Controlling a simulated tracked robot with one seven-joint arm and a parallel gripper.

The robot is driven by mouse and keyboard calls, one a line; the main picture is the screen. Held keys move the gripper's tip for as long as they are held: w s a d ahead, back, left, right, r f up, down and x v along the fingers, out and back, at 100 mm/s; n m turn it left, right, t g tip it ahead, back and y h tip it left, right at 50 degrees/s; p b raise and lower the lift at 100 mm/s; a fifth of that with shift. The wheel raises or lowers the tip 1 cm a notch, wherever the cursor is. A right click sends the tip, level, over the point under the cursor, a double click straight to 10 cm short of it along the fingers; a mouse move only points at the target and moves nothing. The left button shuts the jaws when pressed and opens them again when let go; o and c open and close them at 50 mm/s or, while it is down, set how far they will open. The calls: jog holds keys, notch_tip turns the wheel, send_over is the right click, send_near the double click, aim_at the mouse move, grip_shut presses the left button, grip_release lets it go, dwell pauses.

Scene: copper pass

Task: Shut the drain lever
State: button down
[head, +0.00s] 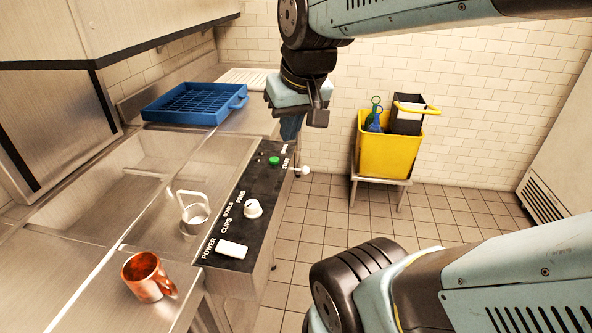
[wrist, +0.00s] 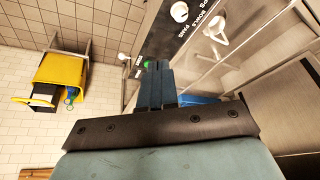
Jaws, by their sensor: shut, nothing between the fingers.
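The drain lever (head: 304,170) looks like a short metal stem with a white knob, sticking out from the front side of the washer's black control panel (head: 235,222), near its far end. My gripper (head: 290,135) is above and slightly left of the lever in the head view, with blue fingers pointing down. The fingers (wrist: 157,72) are shut and empty in the wrist view, over the panel's far end by the green button (wrist: 147,63). A small white tip (wrist: 122,56) left of them looks like the lever's knob. I see no contact between fingers and lever.
A copper mug (head: 146,277) stands on the near counter. A blue rack (head: 190,103) is at the far end. A yellow bucket (head: 388,150) stands on a cart by the wall. The tiled floor before the panel is open.

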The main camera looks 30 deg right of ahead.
jog(key=w+d+f+m+g+y, duration=0.3)
jog(key=w+d+f+m+y, duration=0.4)
jog(key=f, duration=0.5)
jog(key=w+d+f+m+g+y, duration=0.2)
jog(key=w+d+f+g+y, duration=0.15)
jog(key=w+f, duration=0.6)
jog(key=d+f+m+t, duration=0.8)
jog(key=f+m+t, duration=0.2)
jog(key=f+t, duration=0.2)
jog(key=d+f+m+t, duration=0.8)
jog(key=f+m+t, duration=0.3)
jog(key=f+t, duration=0.2)
jog(key=shift+s+d+f, duration=0.2)
jog(key=shift+d+f, duration=0.15)
jog(key=shift+f, duration=0.05)
send_near(301, 170)
jog(key=w+r, duration=0.3)
jog(key=shift+w, duration=0.15)
jog(key=shift+r, duration=0.15)
dwell(0.3)
